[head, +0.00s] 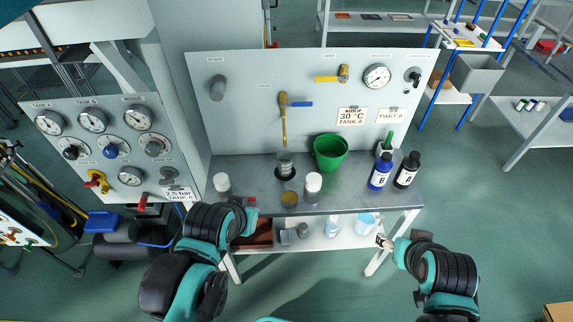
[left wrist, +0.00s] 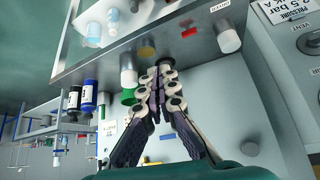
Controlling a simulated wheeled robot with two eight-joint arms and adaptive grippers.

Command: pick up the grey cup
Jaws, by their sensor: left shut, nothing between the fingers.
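A grey cup (head: 285,165) stands on the grey bench top in the head view, below a brass tap with a blue handle. In the left wrist view, a dark part of the cup (left wrist: 166,62) shows just beyond the fingertips. My left gripper (left wrist: 160,75) is shut and empty, its fingertips together, pointing toward the cup; contact cannot be made out. In the head view its fingers are hidden by my left wrist, at the bench's front left. My right gripper (head: 384,242) is at the bench's front right, away from the cup; its finger opening is unclear.
White-capped jars (head: 313,185) (head: 222,184) flank the cup, with a yellow disc (head: 289,198) in front and a red piece (head: 250,202) near the edge. A green bucket (head: 330,152) and bottles (head: 380,172) (head: 406,170) stand right. The panel (head: 250,110) rises behind.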

